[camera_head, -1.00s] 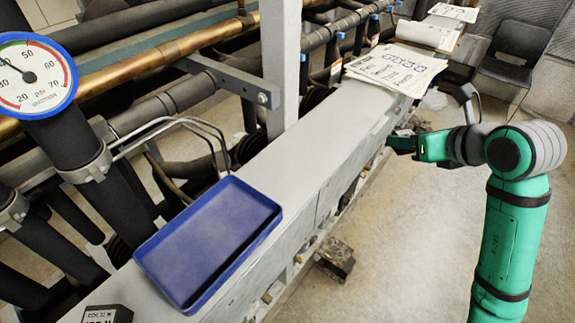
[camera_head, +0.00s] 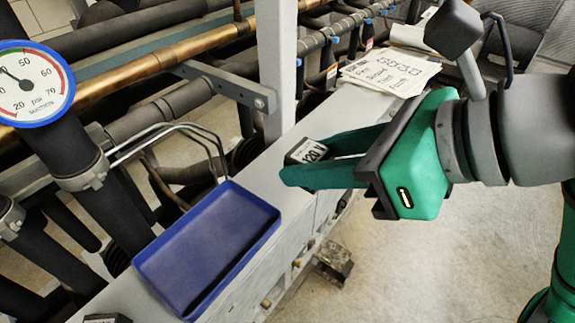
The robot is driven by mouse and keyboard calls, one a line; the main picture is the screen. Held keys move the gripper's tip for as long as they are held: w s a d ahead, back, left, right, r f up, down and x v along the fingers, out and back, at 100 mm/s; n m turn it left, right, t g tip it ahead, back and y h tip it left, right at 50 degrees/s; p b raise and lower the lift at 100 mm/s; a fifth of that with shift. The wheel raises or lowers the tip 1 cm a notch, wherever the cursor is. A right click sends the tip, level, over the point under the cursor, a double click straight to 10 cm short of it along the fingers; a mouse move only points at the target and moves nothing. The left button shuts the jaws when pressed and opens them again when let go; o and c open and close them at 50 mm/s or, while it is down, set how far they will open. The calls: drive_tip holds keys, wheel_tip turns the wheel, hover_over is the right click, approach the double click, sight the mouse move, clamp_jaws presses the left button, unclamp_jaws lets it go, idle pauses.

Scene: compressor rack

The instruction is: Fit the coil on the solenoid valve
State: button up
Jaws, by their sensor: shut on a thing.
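My gripper (camera_head: 308,165) reaches in from the right over the grey beam, its green fingers pointing left. It is shut on a small dark coil (camera_head: 303,150) with a white label reading about "120 V". The coil sits at the fingertips, above and to the right of the blue tray; the fingers hide part of it. Another dark block with a pale label (camera_head: 107,318), perhaps a second coil, is cut off by the bottom edge at left. I cannot make out the solenoid valve in this view.
An empty blue tray (camera_head: 207,247) lies on the grey beam (camera_head: 262,172). Papers (camera_head: 388,73) lie farther back on it. A grey post (camera_head: 277,70), bent metal tubes (camera_head: 178,132), a pressure gauge (camera_head: 32,82) and pipes crowd the left. Floor at lower right looks mostly clear.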

drive_tip(key=w+f, duration=0.2)
drive_tip(key=w, duration=0.2)
drive_tip(key=w+a+f, duration=0.1)
drive_tip(key=w+f, duration=0.2)
drive_tip(key=w, duration=0.1)
drive_tip(key=w+a+f, duration=0.1)
drive_tip(key=w+f, duration=0.2)
drive_tip(key=shift+w+a+f, duration=0.15)
drive_tip(key=shift+w+a, duration=0.1)
drive_tip(key=shift+w, duration=0.15)
drive_tip(key=f, duration=0.1)
drive_tip(key=w+f, duration=0.1)
drive_tip(key=f, duration=0.1)
drive_tip(key=shift+a+f, duration=0.1)
drive_tip(key=shift+f, duration=0.5)
drive_tip(key=shift+f, duration=0.1)
drive_tip(key=o, duration=0.9)
